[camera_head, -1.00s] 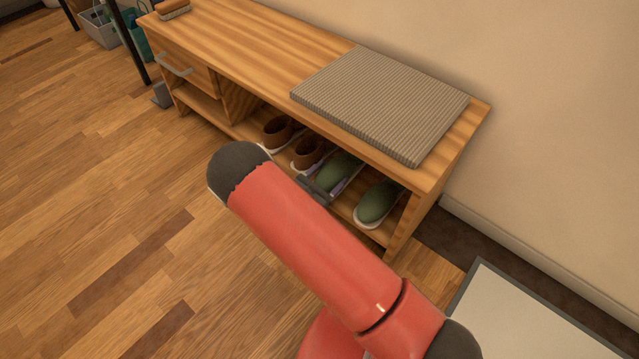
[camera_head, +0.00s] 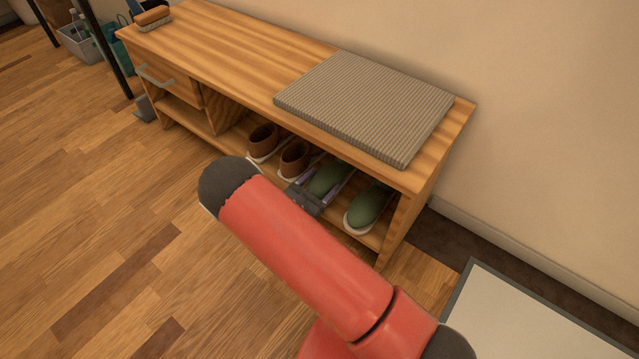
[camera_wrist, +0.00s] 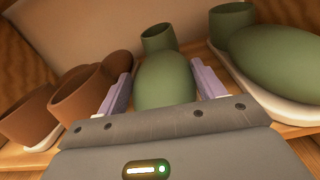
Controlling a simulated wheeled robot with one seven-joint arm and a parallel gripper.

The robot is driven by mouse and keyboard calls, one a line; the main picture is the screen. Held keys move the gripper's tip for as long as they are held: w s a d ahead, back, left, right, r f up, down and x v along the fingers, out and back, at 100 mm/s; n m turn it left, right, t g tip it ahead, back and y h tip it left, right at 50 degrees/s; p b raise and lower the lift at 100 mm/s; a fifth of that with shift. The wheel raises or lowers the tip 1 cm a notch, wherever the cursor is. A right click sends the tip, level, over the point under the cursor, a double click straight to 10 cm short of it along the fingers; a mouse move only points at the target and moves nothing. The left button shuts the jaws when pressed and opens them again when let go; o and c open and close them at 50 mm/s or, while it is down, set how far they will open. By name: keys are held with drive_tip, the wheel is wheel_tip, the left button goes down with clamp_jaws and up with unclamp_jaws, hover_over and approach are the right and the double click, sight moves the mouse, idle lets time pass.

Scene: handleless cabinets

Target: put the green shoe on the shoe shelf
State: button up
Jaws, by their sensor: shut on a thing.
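One green shoe (camera_wrist: 164,82) is between the two pale fingers of my gripper (camera_wrist: 160,88) in the wrist view, and my gripper is shut on it. This held shoe (camera_head: 327,179) is inside the open lower bay of the wooden bench, the shoe shelf (camera_head: 378,238). Whether its sole touches the board cannot be told. A second green shoe with a white sole (camera_head: 368,207) stands on the shelf to its right; it also shows large in the wrist view (camera_wrist: 275,55). My gripper (camera_head: 306,194) reaches in from the front, partly hidden by my red arm.
Two brown shoes (camera_head: 264,140) (camera_head: 294,158) stand on the shelf left of the held shoe, close by. A ribbed cushion (camera_head: 368,105) and a brush (camera_head: 153,18) lie on the bench top. The wooden floor in front is clear.

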drive_tip(key=shift+f, duration=0.3)
drive_tip(key=o, duration=1.2)
drive_tip(key=shift+o, duration=0.2)
drive_tip(key=v, duration=0.7)
drive_tip(key=shift+s+a+p, duration=0.3)
drive_tip(key=shift+p, duration=0.05)
